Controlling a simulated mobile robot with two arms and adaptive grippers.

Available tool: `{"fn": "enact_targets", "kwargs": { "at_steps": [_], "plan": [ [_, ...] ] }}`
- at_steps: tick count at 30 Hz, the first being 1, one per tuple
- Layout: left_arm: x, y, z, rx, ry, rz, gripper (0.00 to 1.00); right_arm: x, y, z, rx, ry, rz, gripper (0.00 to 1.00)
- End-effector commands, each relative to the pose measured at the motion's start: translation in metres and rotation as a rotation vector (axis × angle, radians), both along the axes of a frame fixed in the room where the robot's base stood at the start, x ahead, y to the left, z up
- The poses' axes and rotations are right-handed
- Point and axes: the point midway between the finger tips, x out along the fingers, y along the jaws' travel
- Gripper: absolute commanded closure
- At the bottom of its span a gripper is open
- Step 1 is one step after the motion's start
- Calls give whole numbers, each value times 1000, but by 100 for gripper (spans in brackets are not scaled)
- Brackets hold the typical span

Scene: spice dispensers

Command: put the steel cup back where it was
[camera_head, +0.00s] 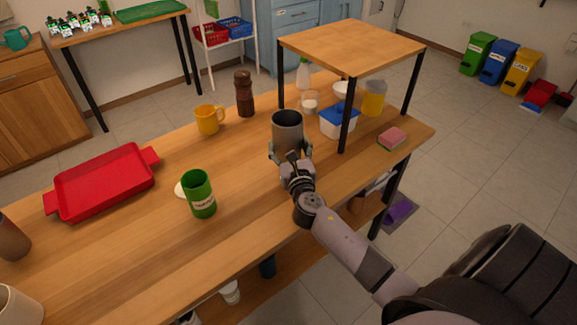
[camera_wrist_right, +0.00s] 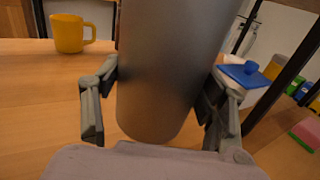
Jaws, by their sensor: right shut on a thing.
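The steel cup (camera_head: 287,129) is a grey metal cylinder, upright over the wooden table near the raised shelf. My right gripper (camera_head: 290,155) is shut on it, with one finger on each side. In the right wrist view the cup (camera_wrist_right: 170,70) fills the middle between the fingers of the gripper (camera_wrist_right: 160,105). Its rounded bottom edge shows there; I cannot tell whether it touches the table. My left gripper is not in view.
A yellow mug (camera_head: 208,120) and a brown pepper mill (camera_head: 244,94) stand behind the cup. A blue-lidded container (camera_head: 338,122) and the shelf leg (camera_head: 348,115) are close right. A green can (camera_head: 199,194) and red tray (camera_head: 103,182) are left. Bare table lies between can and cup.

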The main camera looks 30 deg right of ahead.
Motion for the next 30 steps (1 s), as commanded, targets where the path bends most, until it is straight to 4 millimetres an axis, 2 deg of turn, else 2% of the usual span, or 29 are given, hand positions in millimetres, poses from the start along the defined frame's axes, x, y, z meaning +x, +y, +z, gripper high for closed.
{"fn": "enact_targets", "kwargs": {
  "at_steps": [1,5,12,26,27,30],
  "plan": [
    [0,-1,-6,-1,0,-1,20,0,0,-9,1,0,-2,67],
    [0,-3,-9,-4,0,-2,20,0,0,-16,1,-2,-1,67],
    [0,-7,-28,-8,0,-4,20,0,0,-53,0,0,-1,67],
    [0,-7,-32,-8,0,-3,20,0,0,-60,0,-2,0,67],
    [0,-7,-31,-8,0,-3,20,0,0,-59,1,-1,0,31],
    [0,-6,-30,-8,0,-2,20,0,0,-59,1,-1,0,25]
  ]
}}
